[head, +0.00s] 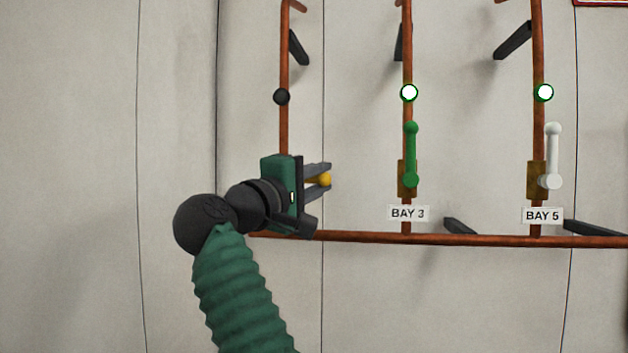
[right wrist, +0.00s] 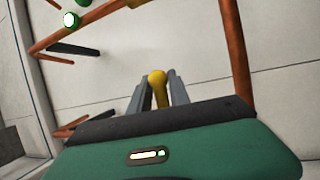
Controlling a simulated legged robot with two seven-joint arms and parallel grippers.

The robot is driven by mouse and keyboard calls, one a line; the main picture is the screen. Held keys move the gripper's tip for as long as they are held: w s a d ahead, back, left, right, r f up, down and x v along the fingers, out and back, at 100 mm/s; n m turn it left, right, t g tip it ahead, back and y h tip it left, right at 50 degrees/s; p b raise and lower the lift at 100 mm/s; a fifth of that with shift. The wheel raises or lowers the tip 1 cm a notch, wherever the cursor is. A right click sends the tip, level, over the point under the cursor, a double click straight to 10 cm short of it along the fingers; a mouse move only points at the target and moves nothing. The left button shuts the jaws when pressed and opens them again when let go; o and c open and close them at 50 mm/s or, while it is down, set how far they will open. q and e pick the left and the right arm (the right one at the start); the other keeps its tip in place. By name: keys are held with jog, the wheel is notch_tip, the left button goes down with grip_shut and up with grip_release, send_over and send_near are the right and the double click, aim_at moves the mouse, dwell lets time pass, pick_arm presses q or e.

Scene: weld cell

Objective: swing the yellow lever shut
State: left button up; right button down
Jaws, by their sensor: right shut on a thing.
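The yellow lever (head: 325,179) shows only its rounded end in the head view, between the fingertips of my right gripper (head: 320,174). The rest of the lever and its valve are hidden behind my gripper and wrist. In the right wrist view the yellow lever (right wrist: 158,88) stands between the two grey fingers of my right gripper (right wrist: 158,92). The gripper is shut on it. In the head view the lever's end points right, away from the left vertical pipe (head: 284,50). The lamp (head: 281,97) on that pipe is dark. My left gripper is not in view.
To the right are a green lever (head: 411,152) above the BAY 3 label (head: 408,213) and a white lever (head: 552,155) above the BAY 5 label (head: 542,216). Both stand upright under lit lamps. A horizontal copper pipe (head: 370,238) runs below. Dark brackets stick out from the wall.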

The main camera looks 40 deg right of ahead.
jog(key=shift+s+f, duration=0.1)
jog(key=shift+f, duration=0.15)
